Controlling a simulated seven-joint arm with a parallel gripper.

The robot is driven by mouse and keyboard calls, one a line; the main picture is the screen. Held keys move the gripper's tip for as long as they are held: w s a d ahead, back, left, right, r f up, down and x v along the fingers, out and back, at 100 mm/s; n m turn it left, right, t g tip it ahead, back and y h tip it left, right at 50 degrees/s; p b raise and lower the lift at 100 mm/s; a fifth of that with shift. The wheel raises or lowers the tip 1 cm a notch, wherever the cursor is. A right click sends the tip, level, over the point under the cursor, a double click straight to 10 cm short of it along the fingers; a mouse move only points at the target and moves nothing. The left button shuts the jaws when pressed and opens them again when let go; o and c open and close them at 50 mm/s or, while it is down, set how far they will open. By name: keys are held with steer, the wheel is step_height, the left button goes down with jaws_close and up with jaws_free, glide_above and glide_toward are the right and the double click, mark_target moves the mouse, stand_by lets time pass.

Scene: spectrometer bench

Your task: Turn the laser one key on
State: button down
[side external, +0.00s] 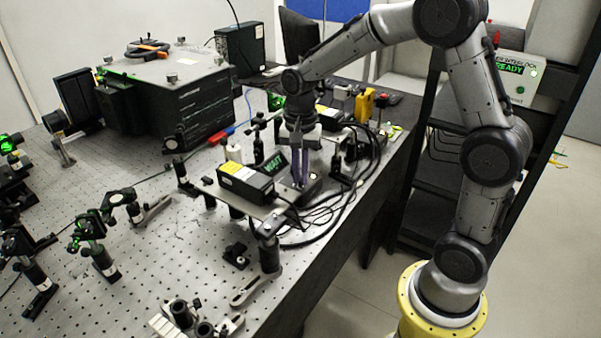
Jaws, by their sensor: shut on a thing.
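My gripper (299,184) points straight down, with its purple-grey fingers close together at the top of a small dark box (313,188) near the right side of the optical bench. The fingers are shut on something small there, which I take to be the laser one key. The key itself is hidden by the fingers, so I cannot see which way it is turned. Just left of the fingers, a small display (275,164) shows green letters that look like "WAIT".
A black box with a yellow label (246,182) stands on a raised plate left of my gripper. Black cables (345,205) loop to the right. Posts and optics crowd around. A panel (515,78) at the right reads "READY" in green. The bench (200,270) has bare room in front.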

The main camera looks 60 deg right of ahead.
steer(key=shift+r+m, duration=0.1)
steer(key=shift+m, duration=2.1)
steer(key=shift+d, duration=0.1)
steer(key=c, duration=1)
jaws_free()
step_height(320, 180, up, 14)
steer(key=shift+f, duration=0.1)
